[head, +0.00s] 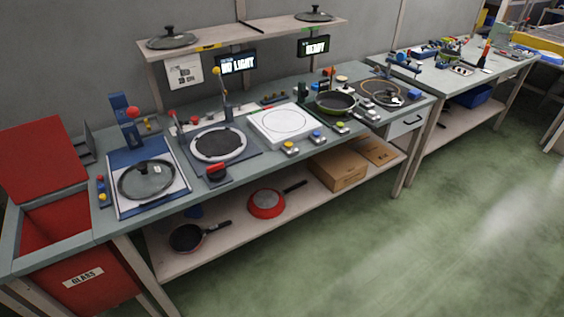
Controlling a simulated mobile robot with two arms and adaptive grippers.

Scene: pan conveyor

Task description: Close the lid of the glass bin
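The glass bin (88,284) is a red bin at the lower left, set into the left end of the workbench, with a white label reading GLASS. Its red lid (44,158) is open and stands tilted up at the back of the opening. The bin's opening shows red inner walls, and nothing else can be made out inside. Neither of my grippers shows in the head view.
The workbench holds a glass pan lid (147,180) on a blue-edged station, a round dark plate (217,145), a white square plate (284,123) and a green pan (335,102). Pans and cardboard boxes (338,169) sit on the lower shelf. The green floor (400,250) in front is clear.

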